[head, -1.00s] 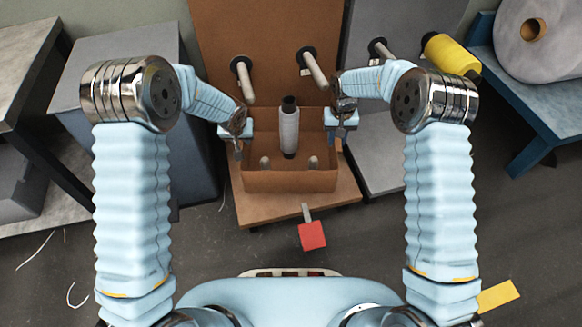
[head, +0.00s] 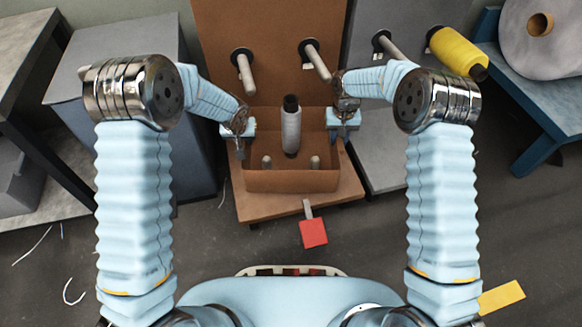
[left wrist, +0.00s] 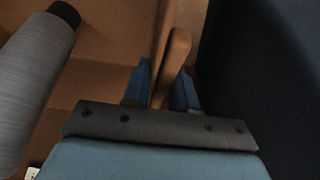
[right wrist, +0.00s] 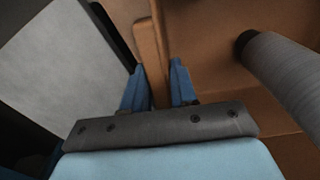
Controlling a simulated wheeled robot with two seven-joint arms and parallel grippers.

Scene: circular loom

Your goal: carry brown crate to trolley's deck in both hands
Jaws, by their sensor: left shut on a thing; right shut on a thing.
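The brown crate (head: 290,181) is an open box over the trolley's brown deck (head: 262,210). I cannot tell whether it rests on the deck or hangs just above it. A grey spool (head: 291,130) with a dark top stands upright inside, between short pegs. My left gripper (head: 240,138) is shut on the crate's left wall, whose edge (left wrist: 176,55) shows between the fingers in the left wrist view. My right gripper (head: 342,122) is shut on the right wall; its edge (right wrist: 150,50) shows between the fingers in the right wrist view.
A brown upright panel (head: 270,30) with pegs stands behind the crate. A red block (head: 314,233) on a short bar juts from the deck's front. Grey cabinets flank the trolley. A yellow spool (head: 457,52) is at the right. Floor in front is mostly clear.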

